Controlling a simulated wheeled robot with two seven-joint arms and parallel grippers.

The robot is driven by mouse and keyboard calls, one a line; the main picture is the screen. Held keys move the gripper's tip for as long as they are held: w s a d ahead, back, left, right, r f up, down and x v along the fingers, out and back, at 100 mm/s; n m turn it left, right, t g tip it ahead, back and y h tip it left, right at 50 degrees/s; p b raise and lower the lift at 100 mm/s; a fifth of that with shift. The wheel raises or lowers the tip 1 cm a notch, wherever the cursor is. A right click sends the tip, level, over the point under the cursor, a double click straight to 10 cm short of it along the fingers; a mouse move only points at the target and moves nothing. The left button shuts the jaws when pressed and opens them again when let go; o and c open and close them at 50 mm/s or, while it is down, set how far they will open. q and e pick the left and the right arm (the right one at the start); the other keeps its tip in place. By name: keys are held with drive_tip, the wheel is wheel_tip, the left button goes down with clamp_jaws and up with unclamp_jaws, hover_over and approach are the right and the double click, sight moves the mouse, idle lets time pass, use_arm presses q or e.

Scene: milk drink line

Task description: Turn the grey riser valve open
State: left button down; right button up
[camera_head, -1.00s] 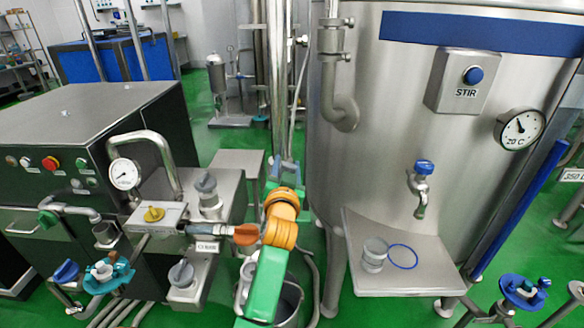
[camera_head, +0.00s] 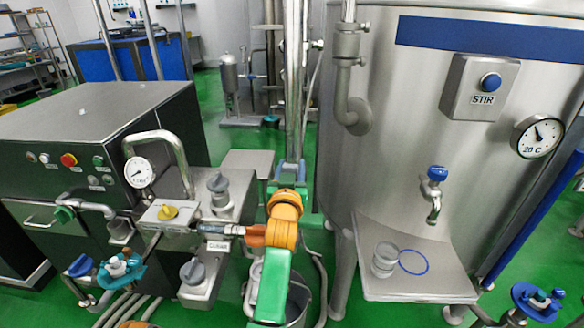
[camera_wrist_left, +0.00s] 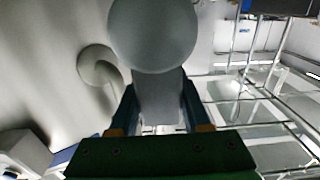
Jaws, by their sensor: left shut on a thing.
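My left gripper (camera_head: 288,172) is at the steel riser pipe (camera_head: 296,80), between the dark machine and the tank. In the left wrist view its two fingers (camera_wrist_left: 158,115) are shut on a grey valve handle (camera_wrist_left: 155,35). The handle shows as a large rounded head with a flat stem running down between the fingers. In the head view the handle is small and mostly hidden by the gripper and the orange wrist, so its turn angle cannot be read there. My right gripper is not in view.
The steel tank (camera_head: 400,150) stands close on the right, with a blue tap (camera_head: 437,174) above a shelf (camera_head: 420,285) holding a glass (camera_head: 385,260). The dark machine (camera_head: 90,130) stands left, with a gauge (camera_head: 139,172) and a yellow knob (camera_head: 168,212). A bucket (camera_head: 300,303) is below my arm.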

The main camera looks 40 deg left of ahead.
use_arm(q)
drive_tip(key=shift+r, duration=0.15)
drive_tip(key=c, duration=0.5)
unclamp_jaws()
drive_tip(key=shift+c, duration=0.2)
drive_tip(key=shift+o, duration=0.9)
drive_tip(key=shift+a+f, duration=0.15)
drive_tip(key=shift+f, duration=0.05)
drive_tip(key=b+v, duration=0.1)
drive_tip(key=v, duration=0.6)
